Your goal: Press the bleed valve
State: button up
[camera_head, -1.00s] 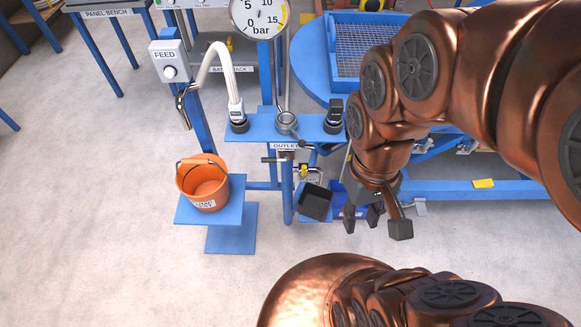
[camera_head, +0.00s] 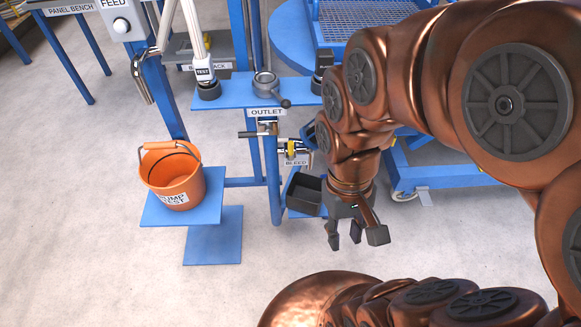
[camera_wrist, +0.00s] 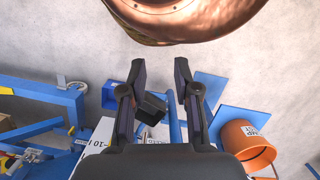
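The bleed valve (camera_head: 291,151) is a small brass-and-yellow fitting above the BLEED label (camera_head: 296,163), under the OUTLET label on the blue stand in the head view. My gripper (camera_head: 350,240) hangs lower and to the right of the valve, pointing down and apart from it. Its fingers are spread with nothing between them. In the wrist view my gripper (camera_wrist: 160,75) also shows two dark fingers apart and empty. I cannot make out the valve in the wrist view.
A black tray (camera_head: 305,193) sits below the valve. An orange bucket (camera_head: 176,180) stands on a blue platform to the left. A blue round table (camera_head: 290,40) is behind. The floor in front is clear.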

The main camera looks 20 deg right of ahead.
aim_at(290, 157)
jog(key=u, duration=0.1)
jog(key=k, duration=0.4)
jog(key=u, duration=1.7)
